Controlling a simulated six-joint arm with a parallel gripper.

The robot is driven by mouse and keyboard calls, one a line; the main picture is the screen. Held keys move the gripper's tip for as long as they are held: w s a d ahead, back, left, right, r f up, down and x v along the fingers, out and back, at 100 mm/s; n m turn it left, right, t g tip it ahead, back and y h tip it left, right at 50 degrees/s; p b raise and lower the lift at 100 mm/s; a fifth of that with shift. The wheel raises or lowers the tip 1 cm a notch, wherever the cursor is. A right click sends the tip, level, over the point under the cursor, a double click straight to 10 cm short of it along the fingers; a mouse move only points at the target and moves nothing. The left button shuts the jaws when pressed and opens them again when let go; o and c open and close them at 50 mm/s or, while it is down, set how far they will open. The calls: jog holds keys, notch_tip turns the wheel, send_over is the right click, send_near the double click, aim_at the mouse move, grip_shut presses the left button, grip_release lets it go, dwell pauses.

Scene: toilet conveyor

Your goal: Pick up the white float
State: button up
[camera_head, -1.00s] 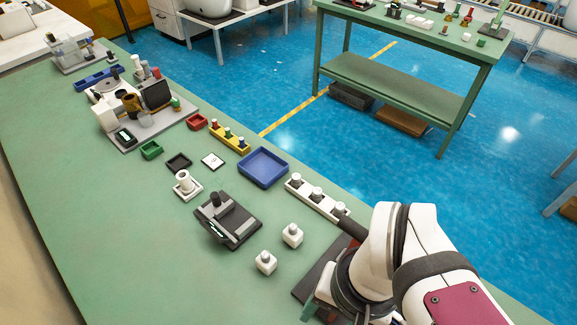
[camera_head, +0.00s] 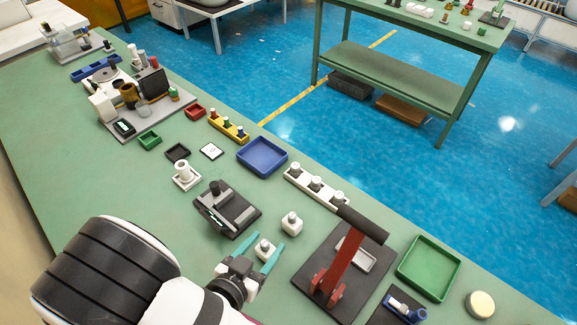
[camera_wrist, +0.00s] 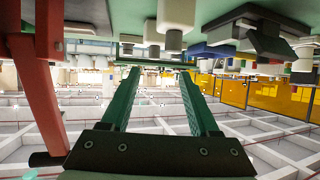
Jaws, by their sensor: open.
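Two small white blocks with grey round knobs stand upright on the green bench. The nearer block (camera_head: 264,252) and the farther block (camera_head: 291,224) are apart; I cannot tell which is called the float. My gripper (camera_head: 265,243) has teal fingers, open and empty. In the head view, the nearer block shows between the fingers. The wrist view is upside down, with the bench at the top. There the open gripper (camera_wrist: 160,72) shows nothing between its fingers, and a white block (camera_wrist: 177,12) hangs at the top edge, so contact is not visible.
A black-based press with a red lever (camera_head: 340,262) stands to the right. A white rack (camera_head: 316,189), blue tray (camera_head: 262,156), green tray (camera_head: 429,268) and pale round disc (camera_head: 480,304) lie around.

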aim_at(294, 213)
jog(key=shift+w+d, duration=0.1)
jog(key=shift+d, duration=0.25)
jog(key=x, duration=0.9)
jog(key=shift+w+d+r, duration=0.1)
jog(key=shift+w+d, duration=0.1)
jog(key=x, duration=0.5)
jog(key=shift+w+d, duration=0.2)
jog(key=shift+d, duration=0.2)
grip_shut()
